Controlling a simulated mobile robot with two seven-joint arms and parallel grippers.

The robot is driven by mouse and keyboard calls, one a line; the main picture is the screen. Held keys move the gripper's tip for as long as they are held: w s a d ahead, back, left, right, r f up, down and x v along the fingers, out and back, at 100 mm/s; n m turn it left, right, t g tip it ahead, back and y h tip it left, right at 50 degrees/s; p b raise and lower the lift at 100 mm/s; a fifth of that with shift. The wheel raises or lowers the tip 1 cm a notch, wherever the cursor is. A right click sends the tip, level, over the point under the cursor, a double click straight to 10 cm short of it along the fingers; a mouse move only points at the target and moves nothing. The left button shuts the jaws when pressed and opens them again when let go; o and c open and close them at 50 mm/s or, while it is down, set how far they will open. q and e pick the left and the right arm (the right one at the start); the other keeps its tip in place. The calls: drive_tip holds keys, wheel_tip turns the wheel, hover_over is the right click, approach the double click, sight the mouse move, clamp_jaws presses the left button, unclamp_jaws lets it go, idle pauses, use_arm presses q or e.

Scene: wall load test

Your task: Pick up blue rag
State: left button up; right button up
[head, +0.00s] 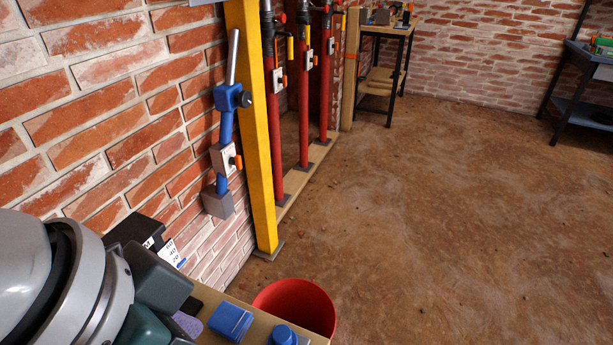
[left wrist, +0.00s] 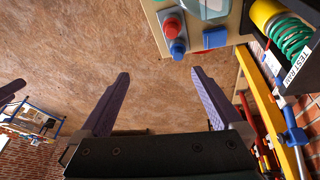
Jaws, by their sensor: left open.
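The blue rag (head: 231,320) looks like a small folded block. It lies on a tan work surface (head: 260,322) at the bottom of the head view. It also shows as a flat blue patch (left wrist: 214,38) at the top of the left wrist view. My left gripper (left wrist: 160,70) is open and empty, its two purple fingers spread over the floor in that view. In the head view one purple fingertip (head: 187,323) shows just left of the rag, apart from it in the picture. The other finger is hidden there. My right gripper is not clearly seen.
A blue knob-like object (head: 283,335) sits right of the rag. A red bucket (head: 298,305) stands beyond the surface. A black box (head: 138,232) with white labels is near my left arm. A yellow post (head: 255,130) and brick wall stand left. The floor right is open.

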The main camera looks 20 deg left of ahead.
use_arm(q)
drive_tip(key=w+d+f+m+b, duration=0.1)
drive_tip(key=w+d+f+b, duration=0.15)
drive_tip(key=f+b, duration=0.2)
drive_tip(key=n+g+y+b, duration=0.2)
drive_tip(key=n+g+b, duration=0.1)
drive_tip(key=b, duration=1.1)
hover_over(229, 317)
wheel_tip(229, 317, down, 6)
wheel_tip(229, 317, down, 9)
drive_tip(key=b, duration=0.3)
drive_tip(key=shift+f, duration=0.15)
drive_tip(key=c, duration=1.2)
drive_tip(key=shift+c, duration=0.2)
